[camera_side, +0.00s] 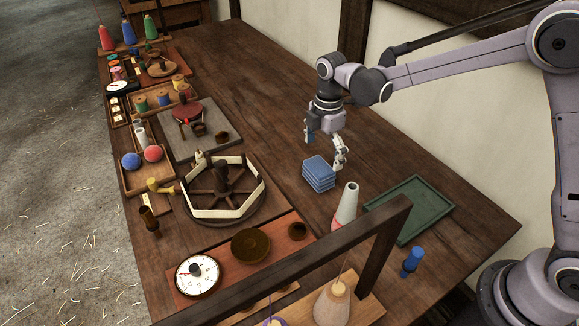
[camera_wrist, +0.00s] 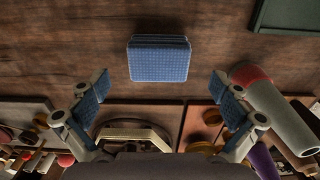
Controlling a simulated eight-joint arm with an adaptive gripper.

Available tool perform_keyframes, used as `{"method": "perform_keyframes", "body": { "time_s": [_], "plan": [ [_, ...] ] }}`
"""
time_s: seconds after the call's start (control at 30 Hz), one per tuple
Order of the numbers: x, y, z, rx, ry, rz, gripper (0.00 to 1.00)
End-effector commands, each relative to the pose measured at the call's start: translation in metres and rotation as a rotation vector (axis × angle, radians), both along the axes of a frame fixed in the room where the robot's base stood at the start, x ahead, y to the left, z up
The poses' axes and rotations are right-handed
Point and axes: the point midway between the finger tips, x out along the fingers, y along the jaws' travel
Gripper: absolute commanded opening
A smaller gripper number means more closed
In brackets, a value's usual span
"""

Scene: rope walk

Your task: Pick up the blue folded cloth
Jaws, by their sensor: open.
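The blue folded cloth (camera_side: 318,173) is a small layered stack lying flat on the wooden table in the side view. In the wrist view the cloth (camera_wrist: 159,58) lies ahead of the fingers, near the top middle. My gripper (camera_side: 324,150) is just above and behind the cloth in the side view, fingers pointing down. In the wrist view my gripper (camera_wrist: 162,98) is open, with its blue-padded fingers spread wide and nothing between them. I cannot tell from the side view whether a finger touches the cloth.
A red-and-white cone (camera_side: 346,205) stands close to the cloth's right. A green tray (camera_side: 408,210) lies farther right. A round wooden winder (camera_side: 222,190) is to the left. A dark wooden beam (camera_side: 310,258) crosses the front. The table behind the cloth (camera_side: 240,80) is clear.

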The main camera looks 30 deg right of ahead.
Motion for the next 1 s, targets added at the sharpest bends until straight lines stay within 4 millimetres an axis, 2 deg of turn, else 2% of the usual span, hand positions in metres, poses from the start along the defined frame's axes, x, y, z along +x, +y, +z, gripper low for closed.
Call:
{"method": "perform_keyframes", "body": {
  "time_s": [0.1, 0.33, 0.6, 0.93, 1.0],
  "plan": [
    [0.000, 0.000, -0.013, 0.000, -0.001, -0.001, 1.00],
    [0.001, 0.003, -0.028, 0.000, -0.001, -0.001, 1.00],
    [0.002, 0.007, -0.063, 0.001, -0.002, -0.002, 1.00],
    [0.001, 0.006, -0.069, 0.001, -0.002, -0.002, 1.00],
    [0.001, 0.006, -0.069, 0.001, -0.002, -0.002, 0.80]
  ]
}}
